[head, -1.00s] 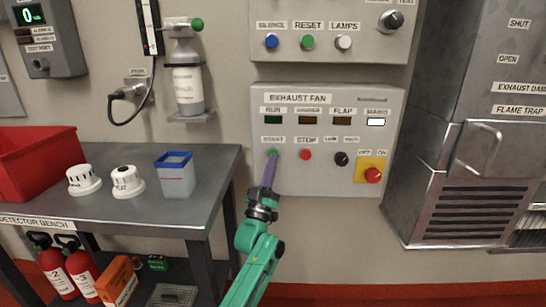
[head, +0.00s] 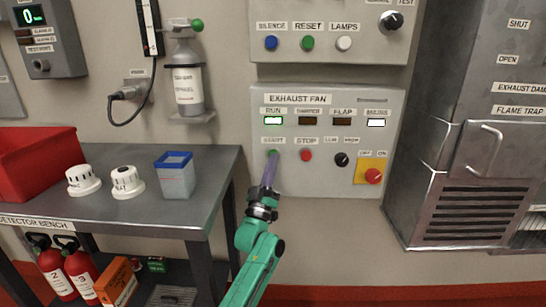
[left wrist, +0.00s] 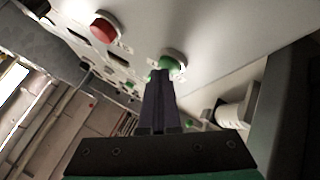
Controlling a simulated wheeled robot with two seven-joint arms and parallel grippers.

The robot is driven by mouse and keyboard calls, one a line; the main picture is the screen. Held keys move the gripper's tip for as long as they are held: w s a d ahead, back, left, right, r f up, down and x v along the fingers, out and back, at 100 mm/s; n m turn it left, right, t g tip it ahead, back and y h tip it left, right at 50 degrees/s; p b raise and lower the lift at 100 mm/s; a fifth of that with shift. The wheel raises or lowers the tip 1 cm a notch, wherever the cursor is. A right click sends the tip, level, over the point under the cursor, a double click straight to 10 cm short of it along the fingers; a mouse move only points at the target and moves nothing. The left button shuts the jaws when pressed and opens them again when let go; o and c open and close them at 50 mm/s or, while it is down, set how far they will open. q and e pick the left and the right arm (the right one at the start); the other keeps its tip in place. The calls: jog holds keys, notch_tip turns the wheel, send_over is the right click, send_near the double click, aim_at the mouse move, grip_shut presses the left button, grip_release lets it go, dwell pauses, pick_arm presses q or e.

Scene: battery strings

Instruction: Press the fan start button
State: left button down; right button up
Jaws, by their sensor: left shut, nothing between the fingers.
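The exhaust fan panel (head: 328,178) is a light grey box on the wall. Its green start button (head: 273,153) sits at the left of the lower row, partly covered by my left gripper (head: 272,160). The gripper is shut and empty, with its fingertips at the button. In the left wrist view the fingertips (left wrist: 162,75) reach the green start button (left wrist: 174,62); whether they touch cannot be told for sure. The red stop button (head: 306,155) is just to the right. My right gripper is out of view.
A black knob (head: 341,159) and a red switch on a yellow plate (head: 372,175) sit further right on the panel. A grey bench (head: 160,215) with white detectors and a blue-rimmed container (head: 176,178) stands at left. A metal cabinet (head: 450,215) stands at right.

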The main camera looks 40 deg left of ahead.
pick_arm(q)
jog(key=shift+s+d+p, duration=0.65)
jog(key=shift+s, duration=0.2)
jog(key=s+d+p, duration=0.1)
jog(key=s, duration=0.1)
jog(key=s+d+p, duration=0.1)
jog(key=s+d, duration=0.1)
jog(key=shift+p, duration=0.4)
dwell(0.3)
